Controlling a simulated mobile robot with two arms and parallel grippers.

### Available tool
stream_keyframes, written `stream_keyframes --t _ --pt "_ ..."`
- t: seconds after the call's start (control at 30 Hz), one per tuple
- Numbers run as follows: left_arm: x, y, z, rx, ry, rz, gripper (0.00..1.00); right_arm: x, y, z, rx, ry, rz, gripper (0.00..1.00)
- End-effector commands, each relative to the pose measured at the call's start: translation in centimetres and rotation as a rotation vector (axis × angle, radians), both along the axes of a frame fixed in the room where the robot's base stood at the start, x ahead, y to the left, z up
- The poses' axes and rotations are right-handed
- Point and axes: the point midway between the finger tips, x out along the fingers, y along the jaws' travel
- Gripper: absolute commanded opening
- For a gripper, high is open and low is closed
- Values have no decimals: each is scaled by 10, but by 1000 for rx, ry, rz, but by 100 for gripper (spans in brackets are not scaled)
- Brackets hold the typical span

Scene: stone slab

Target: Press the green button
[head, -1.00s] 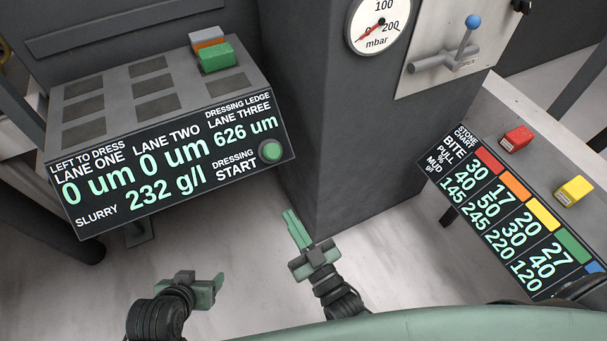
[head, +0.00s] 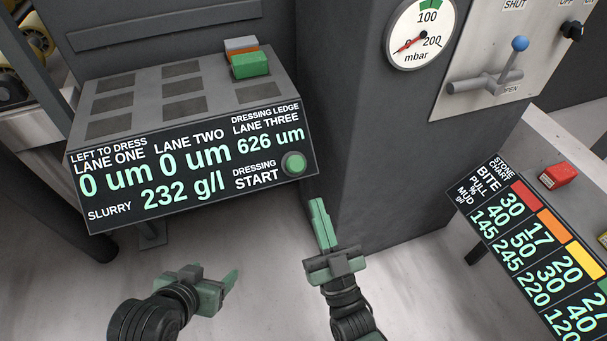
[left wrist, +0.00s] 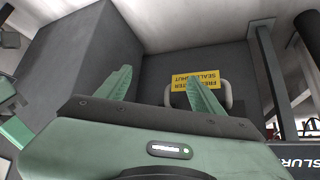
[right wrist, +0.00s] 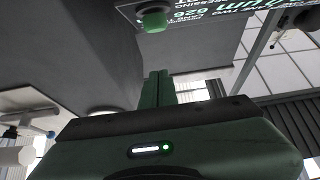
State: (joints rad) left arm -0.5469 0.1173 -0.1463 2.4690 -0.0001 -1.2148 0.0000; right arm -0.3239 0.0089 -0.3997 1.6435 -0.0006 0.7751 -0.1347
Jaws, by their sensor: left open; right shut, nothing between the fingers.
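The round green button (head: 294,163) sits at the right end of the dark display panel (head: 200,165), beside the words "DRESSING START". It also shows in the right wrist view (right wrist: 153,20), above and slightly left of the shut fingers. My right gripper (head: 318,208) is shut and empty, below and a little right of the button, apart from it. In the right wrist view its fingers (right wrist: 158,76) lie together. My left gripper (head: 230,284) is low in the head view, well below the panel. In the left wrist view its fingers (left wrist: 160,85) are spread with nothing between them.
A grey column with a pressure gauge (head: 423,35) stands right of the panel. A blue-knobbed lever (head: 520,44) is on a plate beside it. A stone chart (head: 540,235) and a red block (head: 557,177) are at the right. Green and orange blocks (head: 249,65) lie on the ledge.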

Motion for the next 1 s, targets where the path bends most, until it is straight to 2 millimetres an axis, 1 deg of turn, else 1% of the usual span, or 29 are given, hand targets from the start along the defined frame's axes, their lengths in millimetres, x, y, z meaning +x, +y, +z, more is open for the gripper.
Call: stream_keyframes --t 0.03,0.33,0.4,0.5,0.63,0.8,1.0 --pt "2 -1 1 -3 -12 -1 67 9 3 7 3 -6 -1 0" --pt "23 -8 14 -27 -124 -9 67 63 20 41 3 -6 -1 0" --pt "35 -13 22 -43 -194 -14 67 67 22 31 -2 1 0 0" --pt "49 -19 37 -65 -292 -22 67 73 24 24 0 1 0 0" --pt "63 -25 55 -92 -402 -29 67 80 26 17 0 1 0 0" --pt "73 -30 73 -113 -499 -36 67 86 28 11 0 0 0 0" --pt "77 -32 81 -122 -536 -38 67 88 28 10 0 -1 0 0"
